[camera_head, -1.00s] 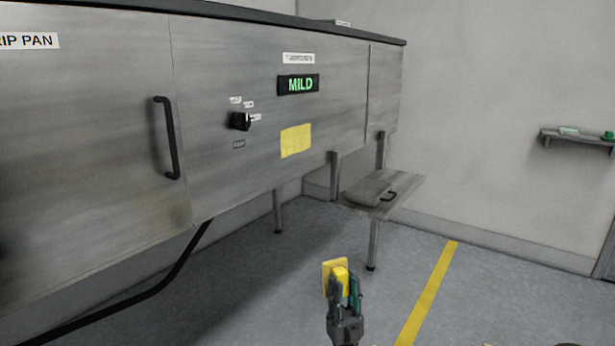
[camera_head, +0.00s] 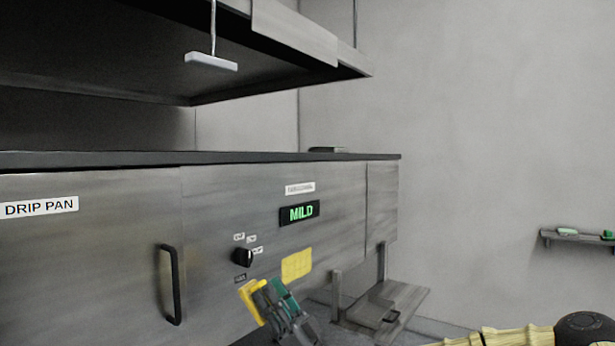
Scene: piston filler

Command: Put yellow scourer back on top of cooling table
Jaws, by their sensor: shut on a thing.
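The yellow scourer (camera_head: 247,301) is held at the tip of my gripper (camera_head: 266,293), low in the middle of the picture. My gripper is shut on it, and its dark and teal fingers hide part of it. Both are in front of the steel front of a long unit with a flat dark top (camera_head: 120,158), which looks like the cooling table. The scourer is lower in the picture than that top. The top's surface is seen almost edge-on. A low dark thing (camera_head: 327,149) lies on its far right part.
A dark hood (camera_head: 300,40) overhangs the top, with a pale bar (camera_head: 211,61) hanging from it. A door handle (camera_head: 172,285), a black knob (camera_head: 242,257) and a yellow label (camera_head: 297,264) are on the front. A low side shelf (camera_head: 390,303) stands right.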

